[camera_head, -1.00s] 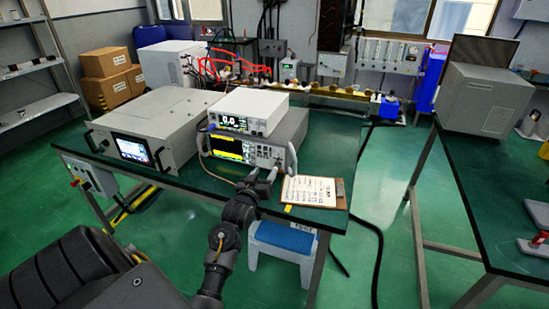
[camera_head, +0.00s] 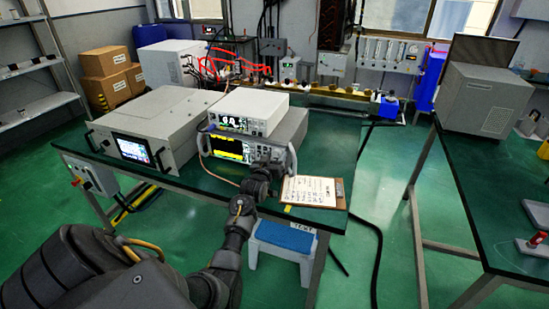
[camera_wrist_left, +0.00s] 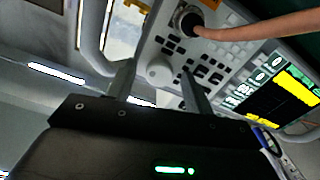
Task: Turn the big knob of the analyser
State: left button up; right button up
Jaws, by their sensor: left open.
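The analyser (camera_head: 228,148) is the grey instrument with a yellow-lit screen near the table's front edge. It also shows, tilted, in the left wrist view (camera_wrist_left: 232,62). Its big knob (camera_wrist_left: 159,71) is a round pale grey dial beside the small dark keys in the left wrist view. In the head view the arm hides it. My left gripper (camera_head: 266,168) is at the right part of the front panel. In the left wrist view its two fingers (camera_wrist_left: 158,75) are apart, and the knob appears between their tips; contact cannot be told. My right gripper is out of view.
An orange-brown cable (camera_wrist_left: 245,27) plugs into the panel close to the knob. A white instrument (camera_head: 248,112) sits on the analyser, a grey cabinet unit (camera_head: 160,120) stands left, and a clipboard (camera_head: 308,190) lies right. A blue-topped stool (camera_head: 285,237) is below the table.

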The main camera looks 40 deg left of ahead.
pick_arm(q)
jog(key=shift+c, duration=0.3)
jog(key=c, duration=0.9)
jog(key=shift+m, duration=0.3)
jog(key=m+p, duration=0.1)
jog(key=m, duration=0.4)
jog(key=shift+m, duration=0.3)
jog(key=m+p, duration=0.1)
jog(key=m, duration=0.4)
jog(key=shift+a, duration=0.1)
jog(key=shift+m, duration=0.4)
jog(key=o, duration=1)
jog(key=shift+c, duration=0.2)
